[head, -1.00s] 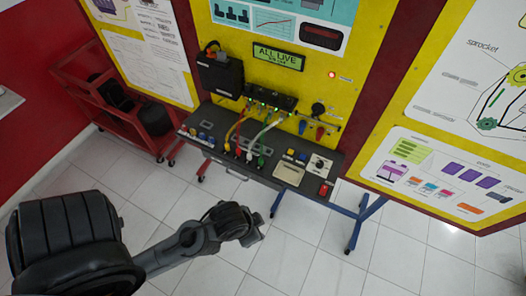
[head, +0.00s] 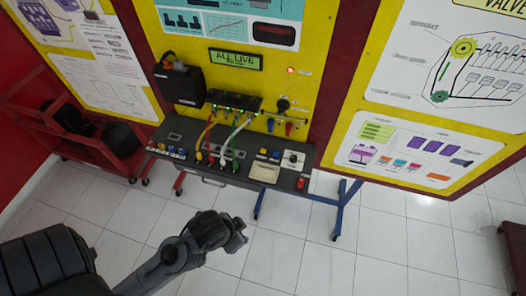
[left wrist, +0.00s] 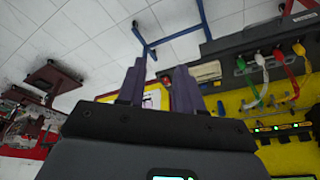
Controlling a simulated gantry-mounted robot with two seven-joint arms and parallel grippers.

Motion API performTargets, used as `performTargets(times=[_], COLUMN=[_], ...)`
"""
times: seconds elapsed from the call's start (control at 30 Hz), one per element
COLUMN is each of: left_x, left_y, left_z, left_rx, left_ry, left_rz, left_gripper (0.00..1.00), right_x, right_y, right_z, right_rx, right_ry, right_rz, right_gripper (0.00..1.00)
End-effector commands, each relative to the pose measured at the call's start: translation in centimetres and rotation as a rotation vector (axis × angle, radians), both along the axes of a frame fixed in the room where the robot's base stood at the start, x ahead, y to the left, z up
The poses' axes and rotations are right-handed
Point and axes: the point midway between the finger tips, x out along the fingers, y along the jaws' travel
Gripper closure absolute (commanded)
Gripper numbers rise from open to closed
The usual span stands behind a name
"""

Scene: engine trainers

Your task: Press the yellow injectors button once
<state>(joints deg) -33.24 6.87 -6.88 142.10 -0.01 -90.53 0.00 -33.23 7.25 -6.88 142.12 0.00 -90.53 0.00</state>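The dark bench (head: 225,172) carries the controls below the yellow engine panel (head: 300,65). A small yellow button (head: 276,154) shows beside a blue one (head: 263,151) on the bench's right half. Another small group of coloured buttons (head: 172,150) sits at its left end. The labels are too small to read, so I cannot tell which is the injectors button. My left gripper (head: 240,240) is in front of and below the bench, apart from it. In the left wrist view its two fingers (left wrist: 160,66) are spread with nothing between them. My right gripper is not in view.
Red, yellow, white and green cables (head: 225,140) rise from the bench to a black block. A display (head: 236,59) reads "ALL LIVE". A red button (head: 301,183) sits at the bench's right end. A red cart (head: 85,150) stands left. The tiled floor in front is clear.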

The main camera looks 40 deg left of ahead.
Motion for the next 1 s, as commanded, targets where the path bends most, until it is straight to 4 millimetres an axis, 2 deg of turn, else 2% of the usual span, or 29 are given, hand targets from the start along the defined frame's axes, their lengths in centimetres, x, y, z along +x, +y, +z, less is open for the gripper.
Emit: performTargets(times=[0.03,0.2,1.0], left_x=[0.0,0.0,0.0], left_y=[0.0,0.0,0.0], left_z=[0.0,0.0,-0.01], left_rx=[0.0,0.0,0.0], left_ry=[0.0,0.0,0.0], left_rz=[0.0,0.0,0.0], left_gripper=[0.73,0.99,1.0], right_x=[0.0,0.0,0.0], right_y=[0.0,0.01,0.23], right_z=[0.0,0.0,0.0], right_rx=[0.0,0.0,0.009], right_ry=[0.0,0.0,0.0], right_rz=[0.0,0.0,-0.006], right_gripper=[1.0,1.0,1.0])
